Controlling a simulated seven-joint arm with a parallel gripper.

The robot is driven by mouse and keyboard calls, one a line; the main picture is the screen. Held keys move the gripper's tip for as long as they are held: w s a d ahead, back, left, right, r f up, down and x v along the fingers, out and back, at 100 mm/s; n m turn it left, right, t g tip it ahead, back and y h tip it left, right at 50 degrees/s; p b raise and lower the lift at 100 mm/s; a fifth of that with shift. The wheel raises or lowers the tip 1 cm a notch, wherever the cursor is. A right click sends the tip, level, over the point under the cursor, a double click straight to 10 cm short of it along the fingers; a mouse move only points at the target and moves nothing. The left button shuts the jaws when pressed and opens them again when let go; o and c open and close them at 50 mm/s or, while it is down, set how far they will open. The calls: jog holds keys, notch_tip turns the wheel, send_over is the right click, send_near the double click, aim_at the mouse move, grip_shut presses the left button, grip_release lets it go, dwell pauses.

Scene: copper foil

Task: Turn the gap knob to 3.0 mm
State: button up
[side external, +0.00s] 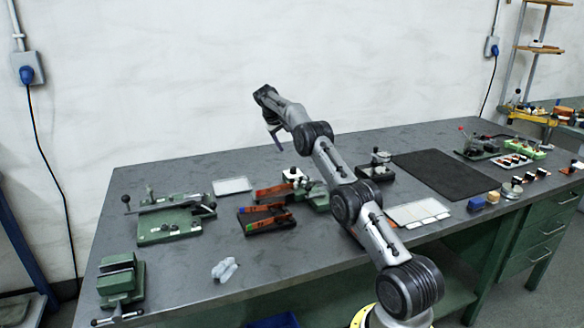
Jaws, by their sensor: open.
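My gripper (276,138) hangs in the air above the back middle of the bench, with its fingers pointing down. It is open, and I see nothing between its fingers. It is well above the tools and touches none of them. A green device (318,197) stands below and to the right of it, partly hidden behind my arm. A white-topped part (293,175) stands at its back left. I cannot tell which part is the gap knob, and no scale is readable.
A green fixture with a lever (168,228) and a green vise (120,283) stand at the left. A dark tray (262,227) with copper-coloured strips lies in the middle. A black mat (445,175) lies to the right. White rolls (224,269) lie near the front edge.

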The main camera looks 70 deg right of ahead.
jog(key=n, duration=0.6)
jog(key=n+t+h, duration=0.2)
jog(key=n, duration=1.9)
send_near(293, 168)
jog(key=x, duration=0.8)
jog(key=shift+d+f, duration=0.2)
jog(key=shift+f, duration=0.15)
grip_shut()
